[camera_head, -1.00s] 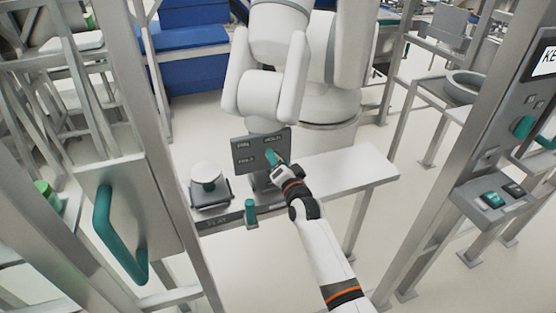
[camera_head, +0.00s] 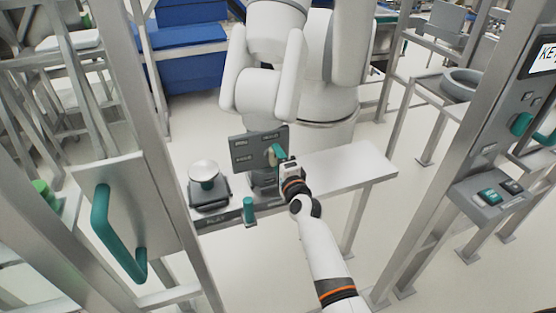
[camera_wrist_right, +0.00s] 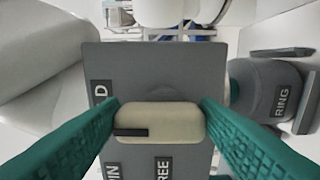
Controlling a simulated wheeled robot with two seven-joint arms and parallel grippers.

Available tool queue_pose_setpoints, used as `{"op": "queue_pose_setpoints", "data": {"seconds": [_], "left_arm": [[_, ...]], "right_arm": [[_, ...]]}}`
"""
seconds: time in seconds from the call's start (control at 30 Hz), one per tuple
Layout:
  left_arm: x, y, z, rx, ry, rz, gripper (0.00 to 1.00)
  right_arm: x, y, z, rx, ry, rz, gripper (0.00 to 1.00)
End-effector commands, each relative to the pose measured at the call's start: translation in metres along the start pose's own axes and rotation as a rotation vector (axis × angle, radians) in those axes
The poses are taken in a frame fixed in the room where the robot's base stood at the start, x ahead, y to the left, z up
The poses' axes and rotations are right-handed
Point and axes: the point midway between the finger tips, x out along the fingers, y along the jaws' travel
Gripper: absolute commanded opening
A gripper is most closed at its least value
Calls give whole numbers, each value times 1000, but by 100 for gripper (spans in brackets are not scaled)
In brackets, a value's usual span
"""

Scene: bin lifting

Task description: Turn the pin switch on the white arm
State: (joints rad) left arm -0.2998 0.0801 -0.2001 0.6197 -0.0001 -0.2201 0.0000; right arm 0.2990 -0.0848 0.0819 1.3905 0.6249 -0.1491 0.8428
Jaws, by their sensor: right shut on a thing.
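The pin switch is a cream oblong knob (camera_wrist_right: 158,121) with a black mark at its left end. It sits on a dark grey panel (camera_head: 243,158) on the bench in front of the white arm (camera_head: 268,65). My right gripper (camera_head: 276,154) is at the panel's right part. In the wrist view my right gripper's green fingers (camera_wrist_right: 160,122) lie at both ends of the knob and are shut on it. Panel labels reading "D", "PIN" and "FREE" are partly hidden around the knob. My left gripper is not in view.
A round white-topped device (camera_head: 204,174) and a green lever (camera_head: 248,210) stand left of my right arm. The white bench top (camera_head: 345,165) is clear on the right. A metal post (camera_head: 440,150) with a button box (camera_head: 490,200) stands at right.

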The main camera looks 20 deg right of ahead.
Motion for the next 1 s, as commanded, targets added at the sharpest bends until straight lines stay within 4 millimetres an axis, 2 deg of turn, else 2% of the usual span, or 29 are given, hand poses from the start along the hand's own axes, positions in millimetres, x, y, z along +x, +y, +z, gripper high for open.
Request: {"op": "queue_pose_setpoints", "data": {"seconds": [0.5,0.53,0.63,0.67,1.0], "left_arm": [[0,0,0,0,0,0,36],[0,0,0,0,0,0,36],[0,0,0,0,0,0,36],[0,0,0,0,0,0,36],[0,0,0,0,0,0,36]], "right_arm": [[0,-1,0,23,1,-2,34],[0,-1,0,23,1,-2,60],[0,-1,0,22,1,-2,76],[0,-1,0,21,1,-2,78],[-4,0,0,19,0,0,78]]}}
